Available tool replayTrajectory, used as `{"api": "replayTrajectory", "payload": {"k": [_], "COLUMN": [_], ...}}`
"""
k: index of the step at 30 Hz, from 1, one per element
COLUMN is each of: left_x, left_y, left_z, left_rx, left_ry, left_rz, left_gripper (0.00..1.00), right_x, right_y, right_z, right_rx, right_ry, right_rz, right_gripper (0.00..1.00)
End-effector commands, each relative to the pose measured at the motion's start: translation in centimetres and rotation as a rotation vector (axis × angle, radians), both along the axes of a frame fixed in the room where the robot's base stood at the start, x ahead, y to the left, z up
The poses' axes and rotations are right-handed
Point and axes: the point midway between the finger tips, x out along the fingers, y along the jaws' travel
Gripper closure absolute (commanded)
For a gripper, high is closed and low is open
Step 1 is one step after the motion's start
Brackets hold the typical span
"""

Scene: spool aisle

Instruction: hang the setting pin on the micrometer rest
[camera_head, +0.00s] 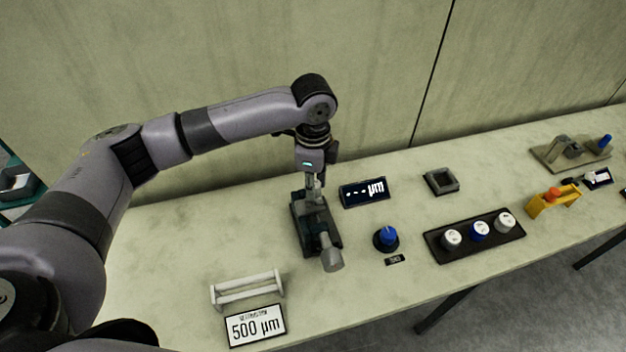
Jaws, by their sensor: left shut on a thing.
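My left gripper (314,190) points straight down over the dark micrometer stand (300,232) on the bench. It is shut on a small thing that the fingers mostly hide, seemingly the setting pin. The fingertips are at the upper part of the micrometer, but I cannot tell whether the held thing touches it. The grey micrometer thimble (331,257) sticks out toward the front. A pale two-bar rack (247,289) stands front left, behind a label plate (256,326) reading "500 µm". My right gripper is not in view.
A dark display (364,192) marked µm and a blue knob (386,238) stand right of the micrometer. Farther right are a black tray (437,249) with several capped pieces, a square grey holder (441,180) and a yellow fixture (552,200). A wall closes the back.

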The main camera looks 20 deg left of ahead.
Motion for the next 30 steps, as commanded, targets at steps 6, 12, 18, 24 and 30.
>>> {"api": "replayTrajectory", "payload": {"k": [6, 12, 18, 24, 30], "left_x": [-0.1, 0.0, 0.0, -0.1, 0.0], "left_y": [0.0, -0.1, 0.0, -0.1, -0.1], "left_z": [-1.0, -1.8, -2.6, -3.4, -3.8], "left_rx": [-0.001, -0.001, 0.0, -0.001, -0.001], "left_ry": [0.002, 0.001, 0.001, 0.002, 0.0], "left_rz": [0.0, 0.0, 0.0, 0.0, 0.0], "left_gripper": [0.98, 0.98, 0.98, 0.98, 0.73], "right_x": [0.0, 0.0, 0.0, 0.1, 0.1], "right_y": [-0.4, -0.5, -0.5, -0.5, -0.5], "right_z": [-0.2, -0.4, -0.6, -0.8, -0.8], "right_rx": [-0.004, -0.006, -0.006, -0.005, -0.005], "right_ry": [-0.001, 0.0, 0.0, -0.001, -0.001], "right_rz": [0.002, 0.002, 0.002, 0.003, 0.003], "right_gripper": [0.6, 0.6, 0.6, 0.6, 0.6]}}
